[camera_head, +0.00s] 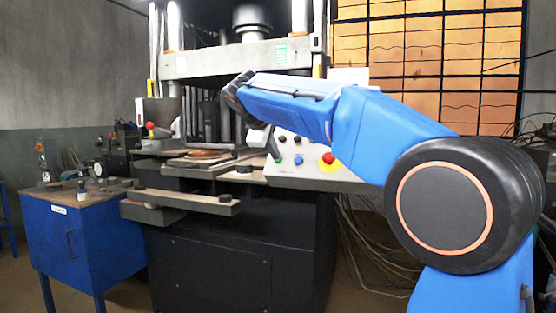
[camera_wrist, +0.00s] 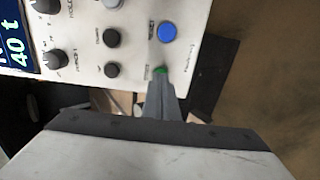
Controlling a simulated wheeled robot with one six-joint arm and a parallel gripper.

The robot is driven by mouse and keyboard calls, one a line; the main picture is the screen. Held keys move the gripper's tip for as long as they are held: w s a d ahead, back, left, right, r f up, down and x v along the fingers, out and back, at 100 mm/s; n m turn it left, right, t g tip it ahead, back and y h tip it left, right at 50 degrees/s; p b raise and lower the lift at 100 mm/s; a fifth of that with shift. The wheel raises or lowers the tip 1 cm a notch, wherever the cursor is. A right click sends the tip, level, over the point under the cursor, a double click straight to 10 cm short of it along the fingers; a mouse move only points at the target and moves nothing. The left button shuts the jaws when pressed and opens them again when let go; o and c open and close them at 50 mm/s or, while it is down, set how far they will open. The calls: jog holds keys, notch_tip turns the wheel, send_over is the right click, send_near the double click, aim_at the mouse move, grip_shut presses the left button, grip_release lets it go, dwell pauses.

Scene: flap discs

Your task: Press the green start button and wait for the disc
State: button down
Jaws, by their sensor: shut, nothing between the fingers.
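The control panel (camera_head: 312,172) is a pale sloped box at the front right of the press. My gripper (camera_wrist: 160,78) is shut and empty, with its fingers together and pointing at the panel. The green start button (camera_wrist: 160,70) shows as a small green patch at the fingertips, which hide most of it. I cannot tell whether the tips touch it or how far it is pushed in. In the head view my gripper (camera_head: 270,146) is at the panel's left side, partly hidden by my arm. A flat brownish piece (camera_head: 205,155) lies on the press table; I cannot tell whether it is a disc.
A blue button (camera_wrist: 167,33) sits beside the green one, with black knobs (camera_wrist: 112,38) nearby. A red emergency knob (camera_head: 328,159) on a yellow base is at the panel's right. The press frame (camera_head: 235,60) rises behind. A blue cabinet (camera_head: 85,240) stands at left.

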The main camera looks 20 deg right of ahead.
jog(key=v, duration=0.6)
jog(key=shift+s+a+r, duration=0.15)
jog(key=shift+s+r, duration=0.05)
jog(key=shift+s, duration=0.05)
dwell(0.3)
jog(key=s+d+f+m+g+y, duration=0.1)
jog(key=s+d+f+m+y, duration=0.1)
jog(key=s+f, duration=1.1)
jog(key=s+d+f+m+g+y, duration=0.1)
jog(key=s+f+m, duration=0.4)
jog(key=s+f, duration=0.9)
jog(key=s+d+f+m+g+y, duration=0.1)
jog(key=s+d+f, duration=0.4)
jog(key=s+f, duration=0.9)
jog(key=f+m+y, duration=0.1)
jog(key=m, duration=0.1)
jog(key=shift+d+f+m+y, duration=0.3)
jog(key=shift+f+m+y, duration=0.1)
jog(key=shift+s, duration=0.1)
dwell(2.1)
